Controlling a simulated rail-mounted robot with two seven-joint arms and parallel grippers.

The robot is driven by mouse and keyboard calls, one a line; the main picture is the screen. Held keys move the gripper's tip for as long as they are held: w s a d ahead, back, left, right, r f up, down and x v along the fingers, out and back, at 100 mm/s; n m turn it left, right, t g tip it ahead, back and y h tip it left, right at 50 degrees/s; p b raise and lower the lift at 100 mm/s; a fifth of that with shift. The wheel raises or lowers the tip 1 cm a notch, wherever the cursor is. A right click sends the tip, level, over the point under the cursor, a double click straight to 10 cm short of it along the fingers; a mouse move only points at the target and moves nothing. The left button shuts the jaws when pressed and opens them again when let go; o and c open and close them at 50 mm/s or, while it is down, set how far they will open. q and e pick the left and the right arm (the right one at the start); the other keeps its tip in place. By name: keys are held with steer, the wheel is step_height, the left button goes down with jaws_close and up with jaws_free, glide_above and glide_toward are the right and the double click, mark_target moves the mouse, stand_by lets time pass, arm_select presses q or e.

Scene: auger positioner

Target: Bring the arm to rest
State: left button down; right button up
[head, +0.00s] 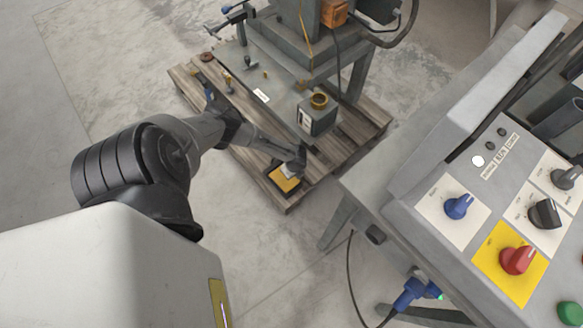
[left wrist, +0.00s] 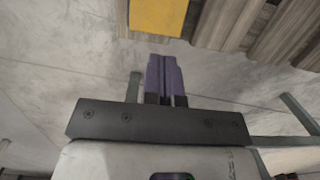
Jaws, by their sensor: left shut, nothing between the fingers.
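My left arm comes in from the left in the head view, bent at the elbow, and reaches over the near edge of the wooden pallet. My left gripper (head: 297,162) is beside a yellow-topped block with a dark rim (head: 285,179) at the pallet's near corner. In the left wrist view the two purple fingers of the left gripper (left wrist: 164,72) lie together, shut and empty. The yellow surface (left wrist: 158,15) shows just beyond the fingertips, apart from them in the picture. My right gripper is in neither view.
The wooden pallet (head: 345,150) carries a grey machine (head: 285,45) and a grey box with a brass ring (head: 318,115). A control console (head: 440,215) with blue, black and red knobs stands at the right. Blue plugs (head: 410,293) hang below it. The floor at left is clear.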

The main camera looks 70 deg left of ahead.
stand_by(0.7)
arm_select(q)
steer(key=s+d+r+h+p, duration=0.1)
steer(key=d+r+p, duration=0.3)
steer(key=d, duration=0.5)
steer(key=s+d+r+n+t+h+p, duration=0.1)
steer(key=d+r+p, duration=0.1)
steer(key=d+r, duration=0.6)
steer(key=s+d+r+h+p, duration=0.2)
steer(key=d+r+p, duration=0.15)
steer(key=d, duration=0.75)
steer(key=d+r+n+t+p, duration=0.1)
steer(key=d+r+n+p, duration=0.25)
steer(key=r, duration=0.75)
steer(key=s+a+r+n+t+y+p, duration=0.1)
steer(key=s+a+r+n+p, duration=0.15)
steer(key=r, duration=0.45)
steer(key=s+a+r+n+p, duration=0.1)
steer(key=r+n+p, duration=0.15)
steer(key=r, duration=0.55)
steer(key=s+a+r+n+t+y+p, duration=0.1)
steer(key=s+a+r+n+p, duration=0.15)
steer(key=r, duration=0.45)
step_height(320, 180, up, 36)
steer(key=d+p, duration=0.1)
steer(key=p, duration=3.6)
steer(key=shift+w+d+r+m, duration=0.15)
steer(key=shift+w+m, duration=0.15)
steer(key=shift+w, duration=0.05)
